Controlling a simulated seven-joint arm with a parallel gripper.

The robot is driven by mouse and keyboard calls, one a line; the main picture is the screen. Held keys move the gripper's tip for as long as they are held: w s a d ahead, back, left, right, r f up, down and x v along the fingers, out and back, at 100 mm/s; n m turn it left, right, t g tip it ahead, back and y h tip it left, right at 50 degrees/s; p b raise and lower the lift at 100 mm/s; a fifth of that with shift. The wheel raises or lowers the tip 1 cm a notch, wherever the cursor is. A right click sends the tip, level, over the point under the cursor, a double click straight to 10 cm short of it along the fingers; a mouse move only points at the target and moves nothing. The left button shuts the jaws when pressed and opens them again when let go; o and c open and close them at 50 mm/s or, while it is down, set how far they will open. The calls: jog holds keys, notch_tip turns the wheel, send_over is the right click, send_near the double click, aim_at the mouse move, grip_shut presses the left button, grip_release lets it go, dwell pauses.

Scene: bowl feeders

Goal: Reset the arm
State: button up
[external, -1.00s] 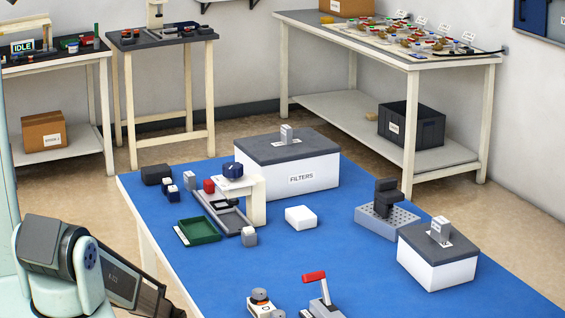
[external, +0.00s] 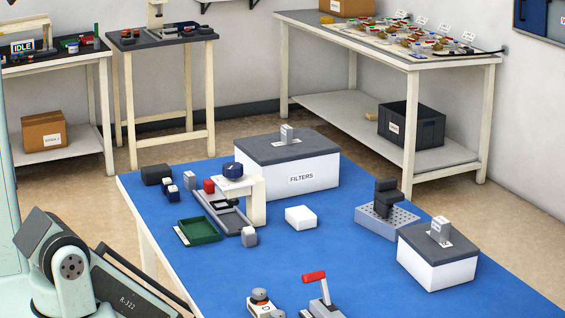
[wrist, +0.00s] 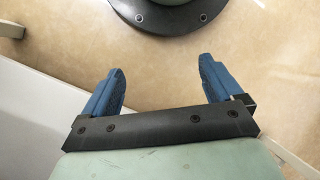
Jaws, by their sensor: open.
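My gripper (wrist: 163,88) shows in the wrist view with its two blue fingers spread wide apart and nothing between them. It is over the tan floor (wrist: 165,55), with a round dark base plate at the top of that view. In the external view my arm is at the lower left, beside the blue table, and my gripper is outside the picture.
The blue table (external: 330,262) holds a FILTERS box (external: 300,175), a smaller lidded box (external: 438,268), a green tray (external: 199,230), a grey press-like fixture (external: 256,205), a white block (external: 300,217) and a red-handled clamp (external: 318,290). Benches stand behind.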

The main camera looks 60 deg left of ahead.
jog(key=s+d+r+m+g+y, duration=0.1)
jog(key=s+d+r+m, duration=0.4)
jog(key=s+d+m, duration=0.2)
jog(key=shift+s+d+r+g, duration=0.25)
jog(key=shift+s+d+g, duration=0.15)
jog(key=shift+d, duration=0.3)
